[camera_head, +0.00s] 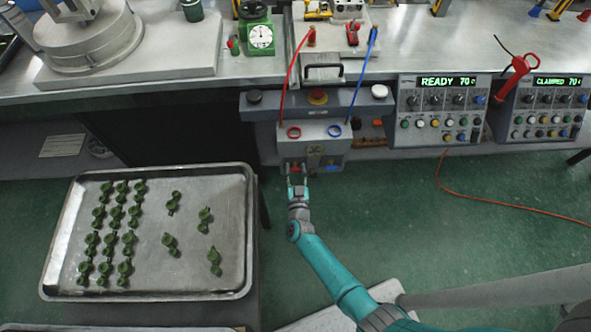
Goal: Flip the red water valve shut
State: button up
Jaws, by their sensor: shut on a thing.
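The small red water valve (295,169) shows as a spot of red low on the front of the grey injection machine, at the left of its lower face. My gripper (296,175) reaches up to it from below, with one fingertip on each side, shut on the valve. The fingers hide part of the valve, and its handle angle is too small to tell. A blue fitting (333,162) sits to the right on the same face.
A metal tray (225,270) with several green wax pieces stands at left. Red (293,75) and blue (359,75) hoses rise above the valve. Two control boxes (437,108) hang at right. An orange cable (480,193) lies on the green floor.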

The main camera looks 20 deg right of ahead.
jog(key=shift+n, duration=0.8)
jog(key=o, duration=1.2)
jog(key=shift+c, duration=0.2)
jog(key=shift+s, duration=0.1)
jog(key=v, duration=1.2)
